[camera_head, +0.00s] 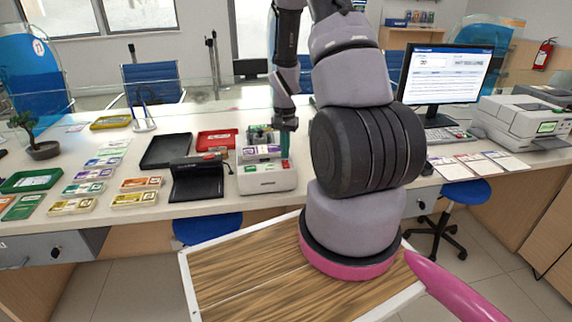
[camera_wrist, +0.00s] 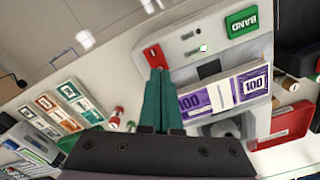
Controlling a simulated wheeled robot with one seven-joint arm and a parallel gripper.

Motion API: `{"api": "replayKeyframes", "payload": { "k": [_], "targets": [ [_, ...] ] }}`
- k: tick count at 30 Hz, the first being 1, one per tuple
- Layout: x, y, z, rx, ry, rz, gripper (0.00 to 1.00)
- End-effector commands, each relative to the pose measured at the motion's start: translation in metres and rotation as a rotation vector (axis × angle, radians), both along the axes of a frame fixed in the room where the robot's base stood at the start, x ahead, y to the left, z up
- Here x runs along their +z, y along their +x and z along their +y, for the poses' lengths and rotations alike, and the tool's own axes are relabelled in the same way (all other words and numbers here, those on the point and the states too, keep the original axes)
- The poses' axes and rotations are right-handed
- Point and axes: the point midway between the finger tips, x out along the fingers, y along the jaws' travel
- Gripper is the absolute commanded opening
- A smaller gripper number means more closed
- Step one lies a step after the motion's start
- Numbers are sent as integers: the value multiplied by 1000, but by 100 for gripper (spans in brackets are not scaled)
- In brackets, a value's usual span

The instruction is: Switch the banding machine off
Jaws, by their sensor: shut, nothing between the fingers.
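The banding machine (camera_head: 268,184) is a pale grey box on the counter, left of my arm. A purple-banded bundle marked 100 (camera_wrist: 225,91) lies at the machine. My gripper (camera_head: 285,166) is over the machine's right part, pointing down. In the wrist view its green fingers (camera_wrist: 158,72) are together and empty, with their tips right beside the red switch. I cannot tell whether they touch it.
A black device (camera_head: 197,180) stands just left of the machine. A black tray (camera_head: 166,151) and a red tray (camera_head: 216,139) lie behind it. Several banded bundles (camera_head: 135,199) lie farther left. A monitor (camera_head: 445,75) and a printer (camera_head: 520,120) stand at the right.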

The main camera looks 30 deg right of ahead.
Motion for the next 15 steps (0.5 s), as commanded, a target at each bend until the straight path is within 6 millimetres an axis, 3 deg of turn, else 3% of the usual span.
{"api": "replayKeyframes", "payload": {
  "k": [15],
  "targets": [
    [-5,0,0,0,0,1,0]
  ]
}}
